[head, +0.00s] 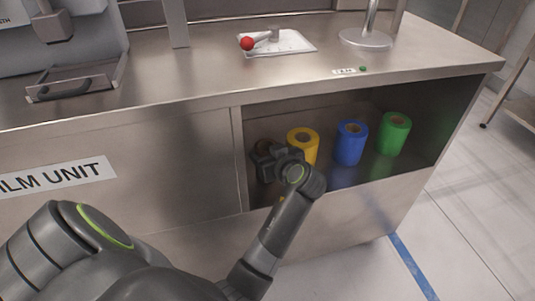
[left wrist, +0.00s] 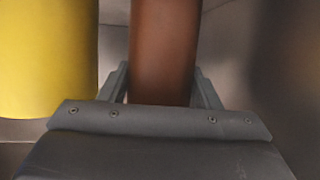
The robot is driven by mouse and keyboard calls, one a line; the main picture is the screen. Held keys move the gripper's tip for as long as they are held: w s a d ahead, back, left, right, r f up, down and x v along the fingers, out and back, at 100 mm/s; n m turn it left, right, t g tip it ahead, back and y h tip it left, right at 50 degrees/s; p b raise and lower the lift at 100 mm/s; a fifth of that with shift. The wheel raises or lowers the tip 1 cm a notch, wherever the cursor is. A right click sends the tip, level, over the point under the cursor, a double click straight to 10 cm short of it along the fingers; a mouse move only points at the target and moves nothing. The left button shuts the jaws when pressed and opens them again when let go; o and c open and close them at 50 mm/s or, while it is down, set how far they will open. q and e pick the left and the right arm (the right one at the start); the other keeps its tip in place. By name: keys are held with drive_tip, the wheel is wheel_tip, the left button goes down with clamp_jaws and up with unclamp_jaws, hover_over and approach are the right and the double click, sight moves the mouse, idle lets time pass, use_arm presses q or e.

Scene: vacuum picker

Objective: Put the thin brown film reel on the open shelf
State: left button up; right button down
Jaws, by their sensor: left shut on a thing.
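The thin brown film reel (left wrist: 163,50) stands upright between the two fingers of my left gripper (left wrist: 164,88) in the left wrist view. The gripper is shut on it. In the head view the left gripper (head: 268,158) is inside the open shelf (head: 345,185), at its left end. There the brown reel (head: 266,144) is mostly hidden behind the gripper, with only its dark top showing. I cannot tell whether the reel's base touches the shelf floor. My right gripper is not in view.
A yellow reel (head: 303,143) stands close to the right of the gripper. A blue reel (head: 350,143) and a green reel (head: 394,133) stand further right in the shelf. The shelf's left wall (head: 239,160) is close to the gripper.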

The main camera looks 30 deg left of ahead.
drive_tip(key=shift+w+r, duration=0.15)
use_arm(q)
drive_tip(key=o, duration=1.1)
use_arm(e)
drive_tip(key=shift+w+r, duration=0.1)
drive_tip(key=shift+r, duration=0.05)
